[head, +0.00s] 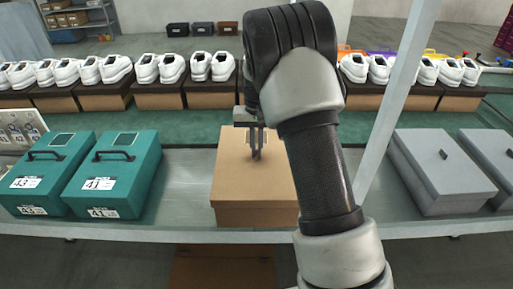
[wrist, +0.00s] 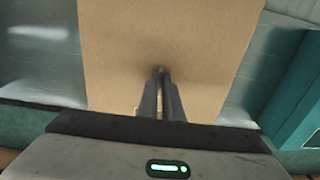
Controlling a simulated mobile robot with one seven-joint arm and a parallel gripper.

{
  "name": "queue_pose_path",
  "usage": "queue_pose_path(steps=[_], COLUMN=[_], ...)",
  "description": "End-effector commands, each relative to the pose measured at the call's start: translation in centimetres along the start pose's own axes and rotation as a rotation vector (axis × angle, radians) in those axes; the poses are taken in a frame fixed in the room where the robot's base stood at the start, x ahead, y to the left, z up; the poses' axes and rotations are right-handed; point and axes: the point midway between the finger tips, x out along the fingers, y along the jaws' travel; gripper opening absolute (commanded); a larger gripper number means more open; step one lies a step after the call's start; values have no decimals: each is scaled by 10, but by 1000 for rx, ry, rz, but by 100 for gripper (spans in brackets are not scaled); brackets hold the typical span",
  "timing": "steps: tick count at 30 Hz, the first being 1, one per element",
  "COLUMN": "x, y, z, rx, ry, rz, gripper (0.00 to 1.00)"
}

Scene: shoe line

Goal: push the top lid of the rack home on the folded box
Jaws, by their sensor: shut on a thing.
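The folded box (head: 255,213) is brown cardboard and stands on the grey bench in the middle of the head view. Its brown lid (head: 232,160) lies level over it, with a dark seam below its front edge. In the wrist view the lid (wrist: 200,40) fills the middle. My gripper (head: 256,157) points down at the middle of the lid, its fingers close together. In the wrist view the fingertips (wrist: 160,72) meet the lid's top, shut on a small part of it that they hide. My arm covers the box's right side.
Two teal boxes marked 43 (head: 38,172) and 41 (head: 126,174) stand on the left. A grey lidded box (head: 440,165) stands on the right, beyond a slanted pale post (head: 396,95). White shoes on brown boxes line the back. Bare bench lies on both sides of the folded box.

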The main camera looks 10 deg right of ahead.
Motion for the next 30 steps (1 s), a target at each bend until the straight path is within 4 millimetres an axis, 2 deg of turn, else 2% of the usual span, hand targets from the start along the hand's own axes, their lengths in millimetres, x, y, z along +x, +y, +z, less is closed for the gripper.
queue_pose_path(steps=[14,15,18,26,30], x=[6,6,6,6,-1], y=[0,0,0,0,0], z=[0,0,0,0,0], rx=[0,0,0,0,0], ry=[0,0,0,-1,0], rz=[0,0,0,0,0], gripper=[0,9,26,28,28])
